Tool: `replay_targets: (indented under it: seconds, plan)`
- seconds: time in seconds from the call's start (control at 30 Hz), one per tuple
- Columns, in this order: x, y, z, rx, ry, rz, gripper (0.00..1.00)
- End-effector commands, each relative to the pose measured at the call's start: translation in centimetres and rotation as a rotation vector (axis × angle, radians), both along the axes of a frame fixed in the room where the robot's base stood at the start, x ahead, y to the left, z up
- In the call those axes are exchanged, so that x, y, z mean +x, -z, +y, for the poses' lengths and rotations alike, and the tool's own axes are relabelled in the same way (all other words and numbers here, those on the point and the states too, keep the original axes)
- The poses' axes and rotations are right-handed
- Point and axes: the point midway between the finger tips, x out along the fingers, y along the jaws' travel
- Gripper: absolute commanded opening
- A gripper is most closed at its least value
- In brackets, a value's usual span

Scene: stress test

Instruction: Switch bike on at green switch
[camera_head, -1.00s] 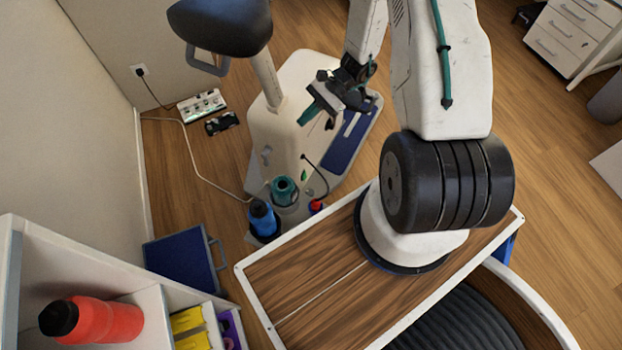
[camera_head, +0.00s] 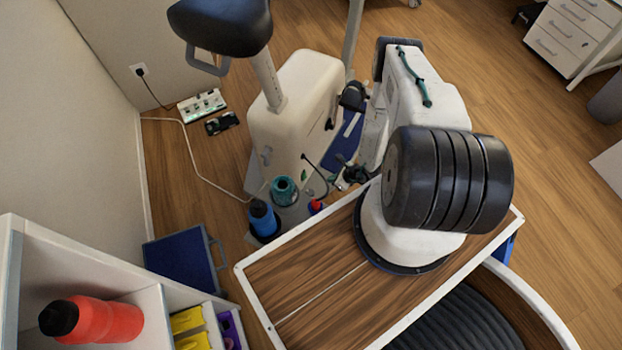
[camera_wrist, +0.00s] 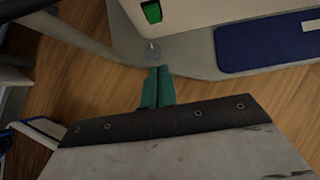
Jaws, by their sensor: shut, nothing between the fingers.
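The exercise bike (camera_head: 290,125) stands on the floor beyond the wooden tabletop, with a cream body and a black seat. A small green switch (camera_wrist: 152,11) shows at the top of the wrist view, set low on the bike's pale body. A small green spot low on the bike (camera_head: 304,175) in the head view looks like the same switch. My gripper (camera_wrist: 158,70) has its teal fingers shut and empty, pointing toward the switch with a visible gap. In the head view my gripper (camera_head: 340,184) is small and partly hidden beside the bike's lower front.
A teal-topped bottle (camera_head: 284,190) and a blue bottle (camera_head: 262,215) stand left of my gripper. A dark cable (camera_head: 318,170) hangs close by. The wooden tabletop (camera_head: 300,270) has a raised white rim. A power strip (camera_head: 202,104) lies on the floor at left.

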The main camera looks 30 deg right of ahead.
Motion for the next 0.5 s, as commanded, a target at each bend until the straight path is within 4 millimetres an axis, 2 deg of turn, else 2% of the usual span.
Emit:
replay_targets:
  seconds: [0.27, 0.5]
  plan:
    - [0.1, 0.1, 0.1, 0.001, -0.003, -0.002, 0.0]
    - [1.8, 2.7, 1.2, 0.001, -0.006, -0.002, 0.0]
